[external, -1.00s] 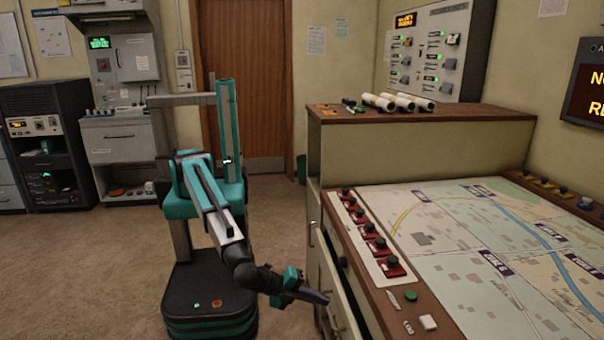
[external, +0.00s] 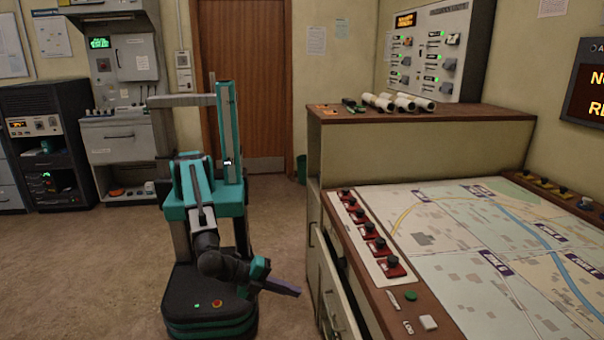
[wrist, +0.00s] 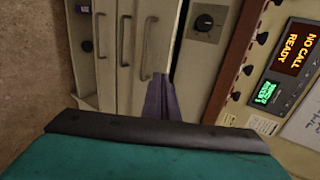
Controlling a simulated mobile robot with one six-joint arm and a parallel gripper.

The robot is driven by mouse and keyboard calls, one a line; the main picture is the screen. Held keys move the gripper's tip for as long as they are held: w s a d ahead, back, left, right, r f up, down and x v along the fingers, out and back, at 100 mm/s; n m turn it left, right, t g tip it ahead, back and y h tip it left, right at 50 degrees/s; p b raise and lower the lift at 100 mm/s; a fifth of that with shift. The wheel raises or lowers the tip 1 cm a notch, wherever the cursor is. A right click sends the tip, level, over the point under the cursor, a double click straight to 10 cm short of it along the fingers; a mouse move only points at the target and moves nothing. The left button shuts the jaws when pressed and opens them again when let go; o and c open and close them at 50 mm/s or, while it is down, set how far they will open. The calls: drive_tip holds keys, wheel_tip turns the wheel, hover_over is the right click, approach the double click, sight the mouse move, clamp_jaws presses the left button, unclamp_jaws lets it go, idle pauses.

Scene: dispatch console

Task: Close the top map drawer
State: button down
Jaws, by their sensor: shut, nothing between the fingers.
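The top map drawer (external: 336,290) is a cream drawer front on the left side of the map console. It stands out from the cabinet, with a dark gap between its top edge and the console. In the wrist view the drawer front (wrist: 156,30) shows sideways with a bar handle, and the dark gap lies to its right. My gripper (external: 292,290) is left of the drawer front, apart from it in the external view. Its purple fingers (wrist: 160,92) are together and empty, overlapping the drawer front in the wrist view. The drawer's lower part is cut off by the external frame.
The map table (external: 480,240) with red-based knobs lies to the right. A raised cabinet with rolled papers (external: 400,102) stands behind it. Other drawer fronts with handles (wrist: 124,40) sit beside the top one. Open floor (external: 80,270) lies to the left.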

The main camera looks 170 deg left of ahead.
sight(335, 286)
drive_tip(key=s+r+y+b, duration=0.2)
drive_tip(key=s+y+b, duration=0.2)
drive_tip(key=s+b, duration=0.1)
wheel_tip(335, 286, down, 9)
drive_tip(key=s+d+y+b, duration=0.1)
drive_tip(key=y+b, duration=0.1)
drive_tip(key=b, duration=1.1)
drive_tip(key=shift+s+d+f+b, duration=0.2)
drive_tip(key=shift+s+d+b, duration=0.1)
drive_tip(key=shift+s+d, duration=0.1)
drive_tip(key=shift+a, duration=0.1)
drive_tip(key=shift+a+b, duration=1.3)
drive_tip(key=shift+a, duration=5.6)
